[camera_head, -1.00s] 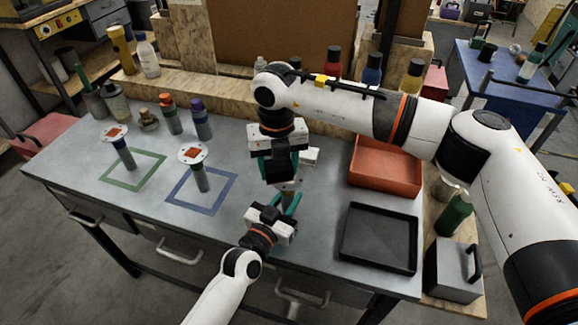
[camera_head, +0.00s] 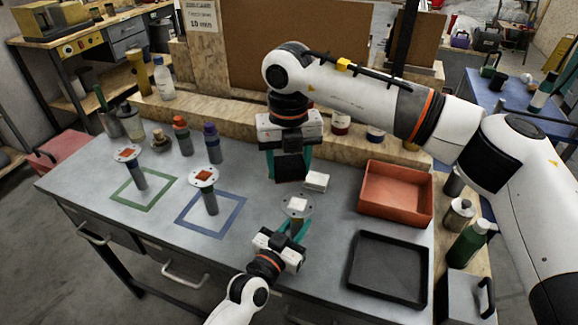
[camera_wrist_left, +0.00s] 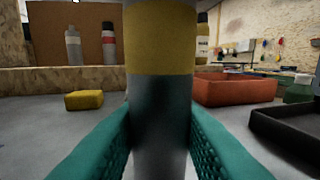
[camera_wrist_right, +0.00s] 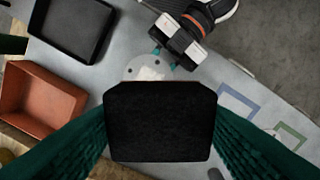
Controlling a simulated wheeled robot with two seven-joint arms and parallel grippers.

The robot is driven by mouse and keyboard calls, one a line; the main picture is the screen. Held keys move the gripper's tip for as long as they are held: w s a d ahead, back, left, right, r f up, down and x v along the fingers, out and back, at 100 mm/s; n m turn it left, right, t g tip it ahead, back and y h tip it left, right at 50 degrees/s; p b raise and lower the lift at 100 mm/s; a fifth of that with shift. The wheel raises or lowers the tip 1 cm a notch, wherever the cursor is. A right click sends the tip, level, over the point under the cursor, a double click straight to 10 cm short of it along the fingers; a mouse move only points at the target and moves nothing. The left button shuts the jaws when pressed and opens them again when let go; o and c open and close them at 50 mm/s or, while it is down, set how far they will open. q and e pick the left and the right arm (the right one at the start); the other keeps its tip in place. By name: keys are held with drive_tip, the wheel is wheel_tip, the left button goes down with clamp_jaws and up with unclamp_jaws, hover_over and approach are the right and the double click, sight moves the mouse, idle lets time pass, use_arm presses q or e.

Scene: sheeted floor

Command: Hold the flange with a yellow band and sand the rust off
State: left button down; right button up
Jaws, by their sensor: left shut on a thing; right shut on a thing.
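My left gripper (camera_head: 292,232) is shut around the grey stem of a flange (camera_head: 298,207), which stands upright at the front of the table. Its yellow band (camera_wrist_left: 160,40) shows just above the fingers in the left wrist view. The flange's round top carries a pale square patch with no red visible on it; it also shows in the right wrist view (camera_wrist_right: 148,68). My right gripper (camera_head: 288,165) is shut on a black block (camera_wrist_right: 160,122), held above and behind the flange, apart from it. Two other flanges (camera_head: 128,155) (camera_head: 204,176) with reddish patches stand by the green and blue squares.
A small pale block (camera_head: 316,181) lies behind the flange; the left wrist view shows a yellow block (camera_wrist_left: 84,99). An orange bin (camera_head: 397,216) and black tray (camera_head: 362,282) are at right. Several bottles (camera_head: 182,136) line the back left. Bare table lies left of the held flange.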

use_arm(q)
drive_tip(key=c, duration=1)
unclamp_jaws()
drive_tip(key=shift+c, duration=0.2)
drive_tip(key=v, duration=1.2)
drive_tip(key=shift+a, duration=0.1)
drive_tip(key=shift+s, duration=0.1)
